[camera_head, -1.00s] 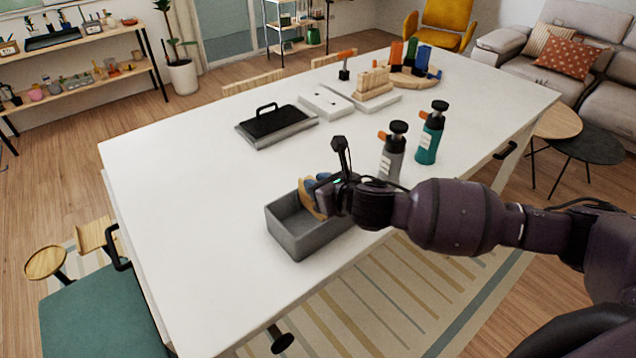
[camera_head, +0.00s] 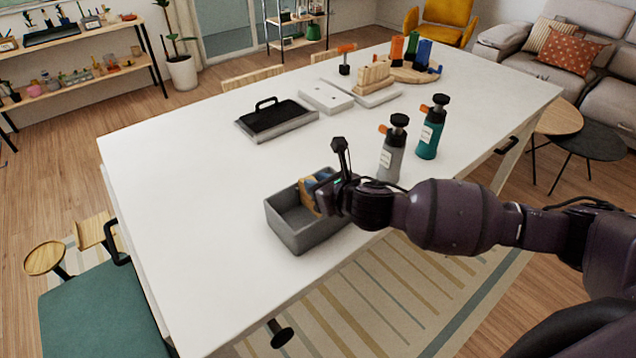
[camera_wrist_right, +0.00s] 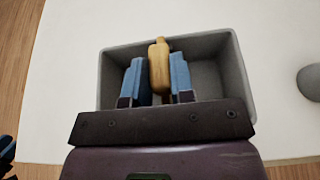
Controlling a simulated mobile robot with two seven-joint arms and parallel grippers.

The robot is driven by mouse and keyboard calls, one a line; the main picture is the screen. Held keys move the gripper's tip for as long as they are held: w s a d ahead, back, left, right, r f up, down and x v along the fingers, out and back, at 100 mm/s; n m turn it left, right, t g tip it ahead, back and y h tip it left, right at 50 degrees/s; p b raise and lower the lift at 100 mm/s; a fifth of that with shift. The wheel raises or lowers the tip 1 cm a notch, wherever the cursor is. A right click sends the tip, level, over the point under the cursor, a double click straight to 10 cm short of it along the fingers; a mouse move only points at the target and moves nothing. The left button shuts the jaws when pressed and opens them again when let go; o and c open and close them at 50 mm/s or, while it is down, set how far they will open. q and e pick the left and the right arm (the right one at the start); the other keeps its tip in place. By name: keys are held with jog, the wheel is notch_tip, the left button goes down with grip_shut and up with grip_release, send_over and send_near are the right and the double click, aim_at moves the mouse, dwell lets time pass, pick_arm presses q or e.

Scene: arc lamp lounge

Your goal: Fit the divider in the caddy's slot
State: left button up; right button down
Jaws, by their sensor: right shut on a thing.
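The grey caddy (camera_head: 290,233) is an open box near the table's front edge. My right gripper (camera_head: 322,182) reaches over its right part, fingers pointing down into it. In the right wrist view the blue fingers (camera_wrist_right: 157,82) are shut on the wooden divider (camera_wrist_right: 159,62), one on each side. The divider (camera_head: 307,197) is upright within the caddy's opening in the head view. Its lower edge and the slot are hidden, so I cannot tell whether it is seated. The caddy (camera_wrist_right: 245,85) surrounds the fingers in the wrist view. My left gripper is not in view.
A grey bottle (camera_head: 392,150) and a teal bottle (camera_head: 431,128) stand to the right behind my arm. A black-handled tray (camera_head: 275,122), white blocks (camera_head: 326,97) and a wooden rack (camera_head: 374,78) lie farther back. The table (camera_head: 180,210) left of the caddy is clear.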

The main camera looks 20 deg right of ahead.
jog(key=shift+f+b, duration=0.4)
jog(key=shift+f, duration=0.55)
jog(key=c, duration=0.9)
grip_release()
jog(key=v, duration=1.1)
